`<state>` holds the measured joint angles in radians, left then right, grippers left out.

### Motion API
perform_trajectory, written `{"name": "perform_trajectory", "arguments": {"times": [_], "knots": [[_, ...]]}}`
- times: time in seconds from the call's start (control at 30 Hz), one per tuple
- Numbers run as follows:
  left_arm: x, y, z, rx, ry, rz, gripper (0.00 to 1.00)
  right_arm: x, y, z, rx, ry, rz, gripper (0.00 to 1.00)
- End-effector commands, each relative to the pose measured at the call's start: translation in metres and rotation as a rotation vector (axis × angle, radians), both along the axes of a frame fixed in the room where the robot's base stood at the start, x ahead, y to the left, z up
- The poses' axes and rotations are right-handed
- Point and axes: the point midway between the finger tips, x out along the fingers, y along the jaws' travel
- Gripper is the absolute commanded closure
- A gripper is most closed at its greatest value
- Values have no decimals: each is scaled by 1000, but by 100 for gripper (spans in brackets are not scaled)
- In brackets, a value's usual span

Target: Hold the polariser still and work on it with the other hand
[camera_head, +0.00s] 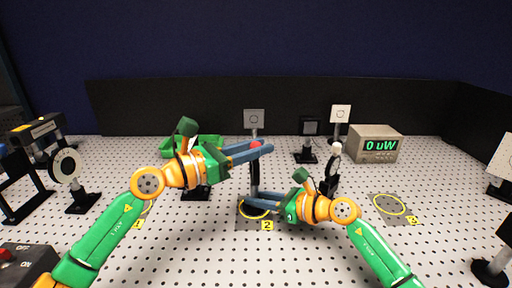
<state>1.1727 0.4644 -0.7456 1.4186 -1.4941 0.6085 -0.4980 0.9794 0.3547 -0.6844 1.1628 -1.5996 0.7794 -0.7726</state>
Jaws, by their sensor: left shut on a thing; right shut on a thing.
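The polariser (254,174) appears to be the dark upright post on a black base at the yellow ring marked 2. A small red part (255,145) shows at its top. My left gripper (262,150) reaches in from the left and is shut on the top of it, its blue-grey fingers hiding most of the head. My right gripper (258,198) comes from the lower right and is shut on the lower post, just above the base. The post looks upright. The exact contact of the fingers is too small to tell.
A meter (375,144) reading 0 uW stands at the back right. A green tray (174,146) lies behind my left gripper. Posts with optics stand left, behind and right. The ring marked 3 (390,205) is empty, and the front middle of the perforated table is clear.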

Motion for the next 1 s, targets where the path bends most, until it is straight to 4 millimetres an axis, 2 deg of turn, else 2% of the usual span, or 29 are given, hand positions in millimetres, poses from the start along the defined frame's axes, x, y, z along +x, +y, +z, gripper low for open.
{"name": "perform_trajectory", "arguments": {"times": [0.33,0.6,0.9,0.93,1.0], "knots": [[0,0,-1,2,-3,0,100,0,0,0,0,0,1,100],[-14,-1,-10,22,-226,0,100,0,0,0,0,0,1,100],[-15,-1,-9,25,-253,2,100,0,0,0,0,0,1,100],[-15,-1,-9,25,-253,2,68,0,0,0,0,0,1,100],[-15,-1,-9,25,-253,2,49,0,0,0,0,0,1,100]]}}
